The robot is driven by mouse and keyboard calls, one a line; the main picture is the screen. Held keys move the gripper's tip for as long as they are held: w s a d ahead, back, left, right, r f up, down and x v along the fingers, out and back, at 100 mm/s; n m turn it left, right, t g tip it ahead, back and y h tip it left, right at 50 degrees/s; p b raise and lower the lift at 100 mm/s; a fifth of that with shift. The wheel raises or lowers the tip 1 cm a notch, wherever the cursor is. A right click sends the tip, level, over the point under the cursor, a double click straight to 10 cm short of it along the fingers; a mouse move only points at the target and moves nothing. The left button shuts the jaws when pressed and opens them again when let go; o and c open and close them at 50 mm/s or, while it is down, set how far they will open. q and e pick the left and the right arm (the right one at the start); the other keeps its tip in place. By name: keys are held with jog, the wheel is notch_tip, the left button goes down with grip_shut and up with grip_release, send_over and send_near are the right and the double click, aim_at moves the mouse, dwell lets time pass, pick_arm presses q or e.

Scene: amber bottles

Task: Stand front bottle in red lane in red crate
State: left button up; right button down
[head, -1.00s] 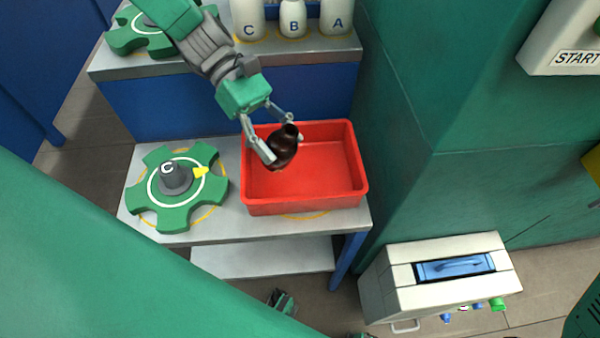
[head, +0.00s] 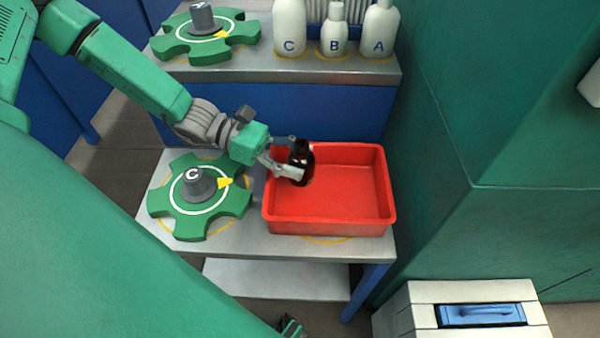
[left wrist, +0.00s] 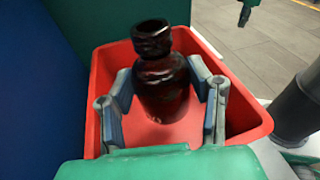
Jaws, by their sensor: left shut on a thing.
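The dark amber bottle (head: 301,164) stands nearly upright inside the left back part of the red crate (head: 335,226). My left gripper (head: 290,160) reaches in from the left and is shut on the bottle. No lane dividers show in the crate. A small green and grey part (head: 290,328) at the bottom edge may be my right gripper; its fingers are unclear.
A green lobed wheel (head: 198,195) with a grey knob marked C lies left of the crate. White bottles C (head: 289,28), B (head: 334,35) and A (head: 379,30) stand on the upper shelf behind. A green wall (head: 480,130) rises on the right.

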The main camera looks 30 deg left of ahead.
pick_arm(q)
notch_tip(320, 180, down, 4)
jog(key=shift+r+b, duration=0.15)
jog(key=shift+b, duration=0.3)
jog(key=shift+d+r, duration=0.1)
jog(key=shift+f+b, duration=0.55)
jog(key=shift+f, duration=0.1)
jog(key=o, duration=1.3)
